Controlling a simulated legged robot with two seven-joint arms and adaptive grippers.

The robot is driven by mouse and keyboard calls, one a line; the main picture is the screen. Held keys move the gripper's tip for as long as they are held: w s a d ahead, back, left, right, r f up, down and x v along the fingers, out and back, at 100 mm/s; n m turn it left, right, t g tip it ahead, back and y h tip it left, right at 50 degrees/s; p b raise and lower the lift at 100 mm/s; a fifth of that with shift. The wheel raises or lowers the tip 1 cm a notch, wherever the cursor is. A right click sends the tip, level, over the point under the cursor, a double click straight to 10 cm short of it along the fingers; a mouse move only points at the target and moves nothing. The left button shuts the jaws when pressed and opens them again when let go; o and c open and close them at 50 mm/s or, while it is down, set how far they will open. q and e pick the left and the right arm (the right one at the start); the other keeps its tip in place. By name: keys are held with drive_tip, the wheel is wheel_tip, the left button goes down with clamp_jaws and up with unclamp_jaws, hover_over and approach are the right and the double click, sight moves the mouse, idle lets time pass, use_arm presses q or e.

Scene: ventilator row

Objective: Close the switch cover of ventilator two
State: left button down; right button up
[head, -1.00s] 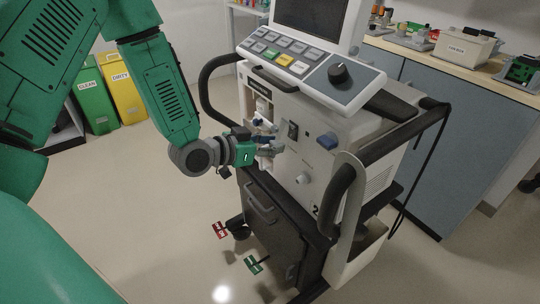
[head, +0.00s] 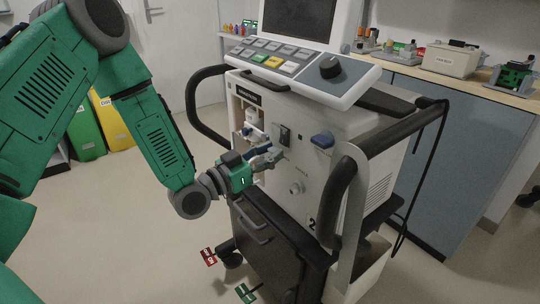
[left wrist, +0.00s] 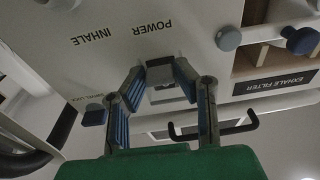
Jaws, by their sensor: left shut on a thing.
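Ventilator two (head: 345,125) is a white cart with a tilted control panel and a "2" low on its front. My left gripper (head: 277,153) is at its front face, just below the dark power switch housing (head: 285,134). In the left wrist view the gripper (left wrist: 160,75) has its fingers converged on the small grey switch cover (left wrist: 161,94), beside the "POWER" label. The fingers partly hide the cover, so its exact angle cannot be told. My right gripper is not in view.
A blue block (head: 322,140) and a pale round port (head: 297,187) sit on the front face near the gripper. Black handle bars (head: 190,105) flank the cart. A counter (head: 455,85) with equipment stands behind at right.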

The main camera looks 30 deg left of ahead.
use_arm(q)
drive_tip(key=shift+f, duration=0.1)
drive_tip(key=c, duration=1.3)
unclamp_jaws()
drive_tip(key=shift+w, duration=0.1)
drive_tip(key=shift+a, duration=0.1)
drive_tip(key=v, duration=1.2)
